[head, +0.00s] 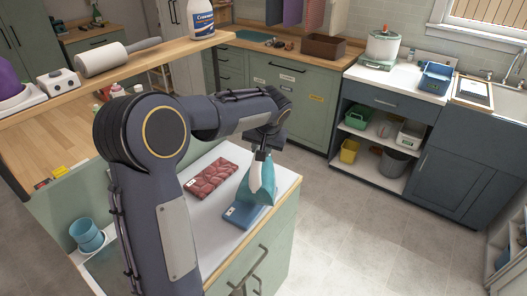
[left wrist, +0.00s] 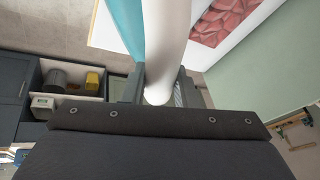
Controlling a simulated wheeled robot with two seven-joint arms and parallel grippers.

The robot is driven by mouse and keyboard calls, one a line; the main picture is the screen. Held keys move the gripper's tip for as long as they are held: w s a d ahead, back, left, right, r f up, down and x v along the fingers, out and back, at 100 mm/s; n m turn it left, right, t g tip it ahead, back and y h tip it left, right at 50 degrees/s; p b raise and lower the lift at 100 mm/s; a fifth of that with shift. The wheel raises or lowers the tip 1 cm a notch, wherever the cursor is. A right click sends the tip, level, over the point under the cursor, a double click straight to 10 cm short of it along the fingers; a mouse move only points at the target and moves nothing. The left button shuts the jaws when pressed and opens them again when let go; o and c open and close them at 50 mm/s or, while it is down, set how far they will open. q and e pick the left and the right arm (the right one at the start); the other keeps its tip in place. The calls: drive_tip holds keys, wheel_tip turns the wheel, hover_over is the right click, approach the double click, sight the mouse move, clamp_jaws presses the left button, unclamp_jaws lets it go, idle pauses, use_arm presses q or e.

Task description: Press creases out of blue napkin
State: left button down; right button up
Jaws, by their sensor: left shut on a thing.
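The blue napkin (head: 240,216) lies folded on the white top of the green counter. A teal and white iron (head: 243,192) is over the napkin's far right part and hides some of it. I cannot tell whether the iron touches the cloth. My left gripper (head: 264,152) is above the napkin, shut on the iron's upper end. In the left wrist view the iron's white handle (left wrist: 163,45) runs between the fingers of my left gripper (left wrist: 160,92), with its teal side to the left. My right gripper is not in view.
A red patterned folded cloth (head: 211,178) lies left of the napkin on the white counter top (head: 203,158). A wooden shelf (head: 120,67) holds a roller and a bottle. The floor (head: 355,230) to the right is clear.

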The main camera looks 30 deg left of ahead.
use_arm(q)
drive_tip(key=shift+w+r+p, duration=0.25)
drive_tip(key=shift+r+p, duration=0.25)
drive_tip(key=shift+r, duration=0.6)
drive_tip(key=shift+s+r+p, duration=0.1)
drive_tip(key=shift+r+p, duration=0.4)
drive_tip(key=shift+r, duration=0.55)
